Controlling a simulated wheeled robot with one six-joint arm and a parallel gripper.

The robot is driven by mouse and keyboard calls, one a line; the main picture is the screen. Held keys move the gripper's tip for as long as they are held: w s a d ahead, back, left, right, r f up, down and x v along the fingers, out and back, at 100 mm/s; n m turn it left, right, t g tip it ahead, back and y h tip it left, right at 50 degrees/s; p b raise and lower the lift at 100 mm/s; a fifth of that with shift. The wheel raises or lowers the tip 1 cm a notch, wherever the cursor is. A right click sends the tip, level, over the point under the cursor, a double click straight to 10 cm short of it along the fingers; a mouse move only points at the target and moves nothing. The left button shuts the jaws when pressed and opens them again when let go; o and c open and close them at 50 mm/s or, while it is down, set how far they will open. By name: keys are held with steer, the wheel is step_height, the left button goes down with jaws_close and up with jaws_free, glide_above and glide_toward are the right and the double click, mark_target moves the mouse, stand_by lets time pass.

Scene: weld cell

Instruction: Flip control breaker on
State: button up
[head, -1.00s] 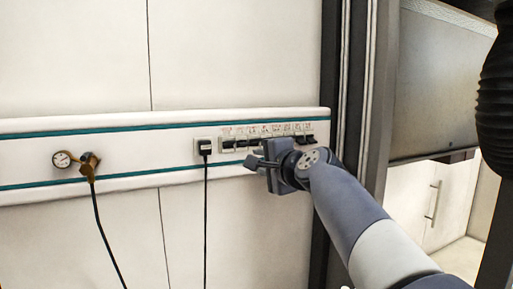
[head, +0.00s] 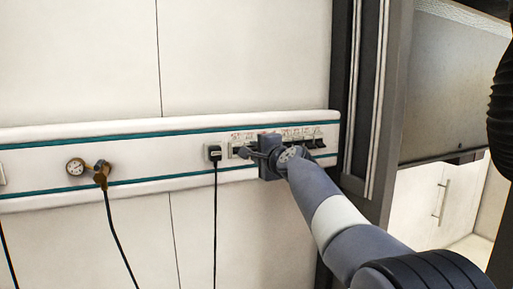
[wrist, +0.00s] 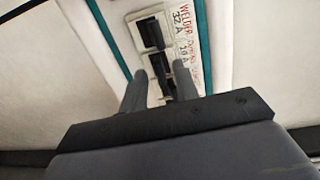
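A row of breakers (head: 319,143) with small labels is set in the white wall rail. In the wrist view, a black breaker switch (wrist: 151,34) stands beside red lettering that reads WELDER and 32A. A second dark switch (wrist: 161,65) is below it, beside a 10A label. The other lettering is too blurred to tell which breaker is the control one. My gripper (wrist: 160,82) is open, its fingers on either side of the lower switches. Whether they touch is unclear. In the head view my gripper (head: 250,155) covers part of the row.
A plug socket (head: 214,153) with a hanging black cable is just left of the breakers. A gauge with a brass valve (head: 101,169) and hose is farther left. A dark frame post (head: 385,110) stands to the right. The wall above the rail is clear.

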steer(key=shift+w+a, duration=0.1)
steer(key=shift+w, duration=0.1)
steer(key=shift+c, duration=0.4)
jaws_close()
steer(key=shift+r, duration=0.1)
steer(key=shift+r+g+h+p, duration=0.3)
steer(key=shift+r+g+p, duration=0.15)
steer(key=shift+g+p, duration=0.4)
steer(key=shift+w+a+r+g+h+p, duration=0.1)
steer(key=shift+w+r+g+h+p, duration=0.15)
steer(key=shift+g+h, duration=0.5)
steer(key=shift+s+y, duration=0.1)
steer(key=shift+y, duration=0.15)
